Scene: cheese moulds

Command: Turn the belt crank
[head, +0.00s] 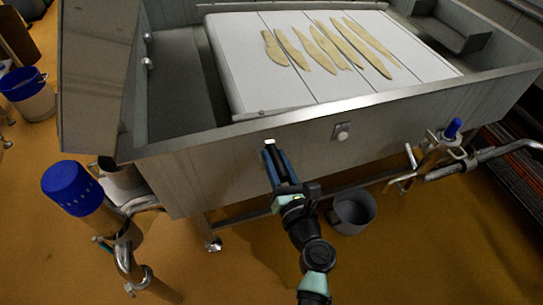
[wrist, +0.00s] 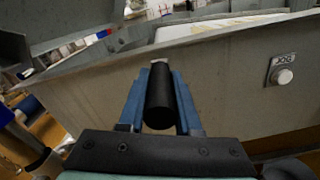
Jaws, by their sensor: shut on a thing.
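My gripper (head: 270,150) is at the front wall of the steel trough, below its rim. In the wrist view its blue fingers (wrist: 160,95) are shut on the black crank handle (wrist: 160,100), which lies lengthwise between them. A small pale metal end (wrist: 160,62) shows beyond the handle. The rest of the crank is hidden behind the gripper. The white belt (head: 240,75) lies inside the trough, with several pale yellow strips (head: 320,47) across it.
The steel trough (head: 240,165) fills the view ahead. A round knob labelled JOG (wrist: 285,76) sits on its front wall, right of my gripper; it also shows in the head view (head: 342,131). A grey bucket (head: 353,213) stands on the floor below. Pipes with blue caps (head: 70,188) flank the trough.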

